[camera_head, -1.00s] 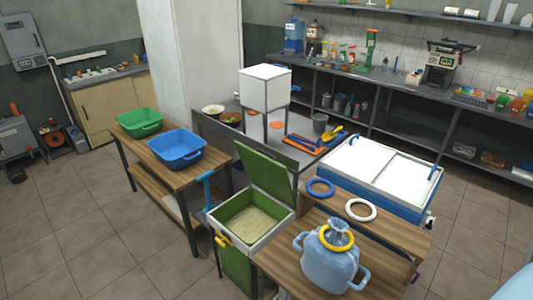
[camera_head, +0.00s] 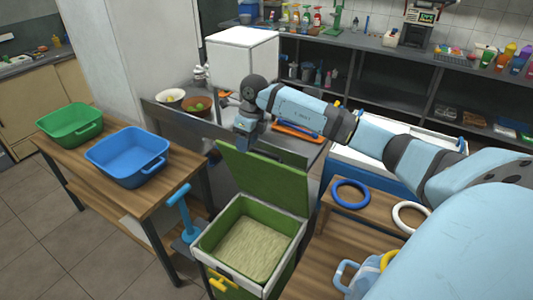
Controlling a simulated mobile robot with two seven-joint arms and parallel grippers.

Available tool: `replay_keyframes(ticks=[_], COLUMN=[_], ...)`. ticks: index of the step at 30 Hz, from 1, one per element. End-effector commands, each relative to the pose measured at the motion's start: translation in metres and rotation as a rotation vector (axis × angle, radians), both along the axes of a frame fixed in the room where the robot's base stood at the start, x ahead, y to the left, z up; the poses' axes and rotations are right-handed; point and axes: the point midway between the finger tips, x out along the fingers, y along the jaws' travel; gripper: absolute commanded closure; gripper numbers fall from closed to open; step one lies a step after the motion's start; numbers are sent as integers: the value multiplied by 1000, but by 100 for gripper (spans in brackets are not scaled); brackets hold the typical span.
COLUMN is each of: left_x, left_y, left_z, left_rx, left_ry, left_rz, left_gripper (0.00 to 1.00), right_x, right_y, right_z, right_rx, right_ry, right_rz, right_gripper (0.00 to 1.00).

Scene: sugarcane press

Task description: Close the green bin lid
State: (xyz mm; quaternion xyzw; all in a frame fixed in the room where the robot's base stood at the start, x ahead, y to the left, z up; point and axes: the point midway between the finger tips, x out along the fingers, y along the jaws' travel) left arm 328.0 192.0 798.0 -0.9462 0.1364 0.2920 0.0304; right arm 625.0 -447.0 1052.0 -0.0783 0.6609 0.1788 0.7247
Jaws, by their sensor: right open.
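The green bin (camera_head: 207,263) stands in the lower middle of the head view, with pale fibrous material inside. Its green lid (camera_head: 265,185) is open, standing up and tilted back at the bin's far side. A yellow latch (camera_head: 222,285) is on the bin's near left side. My right arm reaches in from the right, over and behind the lid. My right gripper (camera_head: 217,152) is open near the lid's top left corner; I cannot tell whether it touches the lid. My left gripper is out of view.
A wooden table with a blue tub (camera_head: 128,165) and a green tub (camera_head: 70,132) stands at left. A wooden table at right holds a blue ring (camera_head: 350,194), a white ring (camera_head: 410,216) and a blue jug (camera_head: 362,280). A white box (camera_head: 240,62) stands behind the lid.

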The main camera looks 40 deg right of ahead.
Motion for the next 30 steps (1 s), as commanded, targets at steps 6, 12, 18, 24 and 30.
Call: replay_keyframes(ticks=[6,12,18,24,30], left_x=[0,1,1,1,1], left_y=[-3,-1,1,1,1], left_z=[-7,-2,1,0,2], left_rx=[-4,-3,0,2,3], left_ry=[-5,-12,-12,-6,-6], left_rz=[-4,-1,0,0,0], left_gripper=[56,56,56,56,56], right_x=[3,2,3,5,6], right_y=[-71,-77,-81,-85,-88], right_z=[35,18,-25,-65,-90], right_rx=[-251,-268,-265,-264,-264], right_ry=[32,40,41,39,36], right_rz=[-86,-93,-91,-92,-92], right_gripper=[56,56,56,56,56])
